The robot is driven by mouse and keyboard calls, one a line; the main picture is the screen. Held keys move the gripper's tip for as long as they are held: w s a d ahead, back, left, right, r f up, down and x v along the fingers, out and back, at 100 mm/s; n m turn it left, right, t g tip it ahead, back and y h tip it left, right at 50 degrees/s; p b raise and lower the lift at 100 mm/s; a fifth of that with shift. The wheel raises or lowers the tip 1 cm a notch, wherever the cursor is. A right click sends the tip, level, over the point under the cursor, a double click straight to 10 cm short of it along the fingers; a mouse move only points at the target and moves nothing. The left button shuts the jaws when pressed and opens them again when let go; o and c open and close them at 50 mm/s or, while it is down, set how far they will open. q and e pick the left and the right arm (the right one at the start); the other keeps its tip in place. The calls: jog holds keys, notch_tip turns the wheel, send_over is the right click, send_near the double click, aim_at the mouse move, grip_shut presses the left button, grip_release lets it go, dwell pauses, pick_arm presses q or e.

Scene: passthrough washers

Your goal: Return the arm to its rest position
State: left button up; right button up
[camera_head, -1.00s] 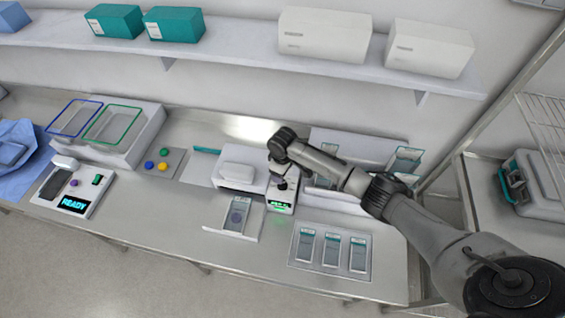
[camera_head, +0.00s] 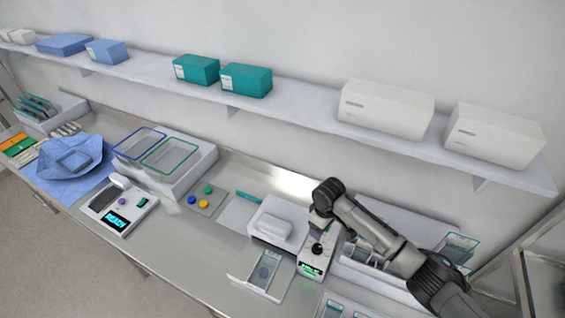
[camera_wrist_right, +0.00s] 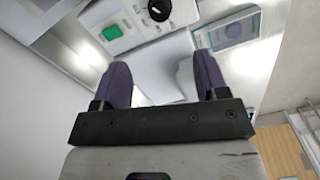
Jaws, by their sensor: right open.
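My right arm (camera_head: 382,237) comes in from the lower right in the head view, with its wrist over the small white device with a black knob and a green lit display (camera_head: 313,262). In the right wrist view my right gripper (camera_wrist_right: 163,78) is open, with its two purple fingers wide apart and nothing held between them. Beyond the fingertips are a panel with a green button (camera_wrist_right: 112,33) and a black knob (camera_wrist_right: 159,9). My left gripper is not in view.
A white tray holding a slide (camera_head: 246,281) stands beside the device. A unit reading READY (camera_head: 118,208), a blue-and-green-framed rack (camera_head: 193,172) and a blue cloth (camera_head: 52,182) are to the left. A shelf with boxes (camera_head: 300,115) runs above the bench.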

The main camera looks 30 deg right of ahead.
jog(key=w+a+r+t+h, duration=0.1)
jog(key=w+a+r+t, duration=0.15)
jog(key=r, duration=0.45)
jog(key=w+a+r+t+h, duration=0.1)
jog(key=w+a+r+t, duration=0.1)
jog(key=r+t, duration=0.3)
jog(key=s+a+r+t, duration=0.2)
jog(key=s+a+r, duration=0.3)
jog(key=s+r, duration=0.15)
jog(key=s+a+f+m+g, duration=0.1)
jog(key=s+f+g, duration=0.1)
jog(key=s+f, duration=0.4)
jog(key=s+a+f+g+y, duration=0.1)
jog(key=s+f, duration=0.5)
jog(key=s, duration=0.9)
jog(key=s+a+f+m+g+y+p, duration=0.1)
jog(key=s+f+g, duration=0.2)
jog(key=s+f, duration=0.3)
jog(key=s, duration=0.5)
jog(key=shift+a+m, duration=0.2)
jog(key=shift+m, duration=0.1)
jog(key=shift+c, duration=0.3)
